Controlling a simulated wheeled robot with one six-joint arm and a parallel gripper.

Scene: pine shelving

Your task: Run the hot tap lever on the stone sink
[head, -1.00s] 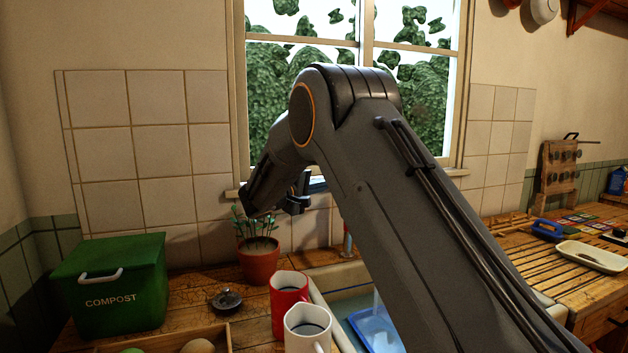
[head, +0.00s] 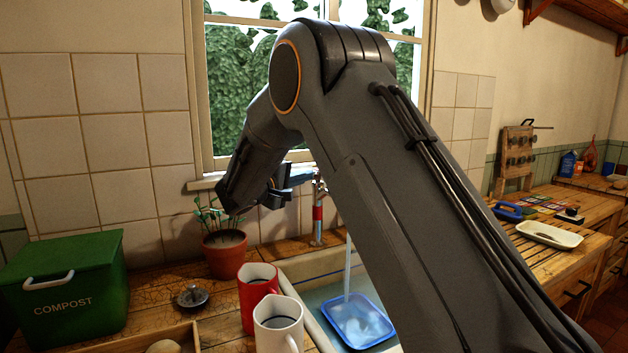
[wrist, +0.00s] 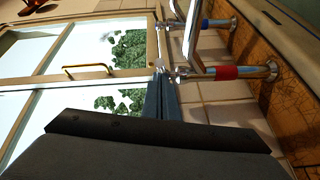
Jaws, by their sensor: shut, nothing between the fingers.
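The stone sink (head: 300,272) is right of centre in the head view, partly hidden by my arm. The red-banded hot tap post (head: 318,222) stands at its back left corner. In the wrist view the red-banded post (wrist: 236,72) lies sideways, with the blue-banded post (wrist: 214,22) above it. My gripper (head: 312,174) is shut and empty, its tips close to the top of the red-banded post. In the wrist view the fingertips (wrist: 165,74) are beside the hot tap's lever end; I cannot tell whether they touch. A water stream (head: 347,265) falls into the sink.
A blue basin (head: 358,320) sits in the sink under the stream. A potted plant (head: 226,254), red mug (head: 257,297), white mug (head: 278,325) and green compost bin (head: 65,290) stand left of the sink. The window (head: 235,95) is behind.

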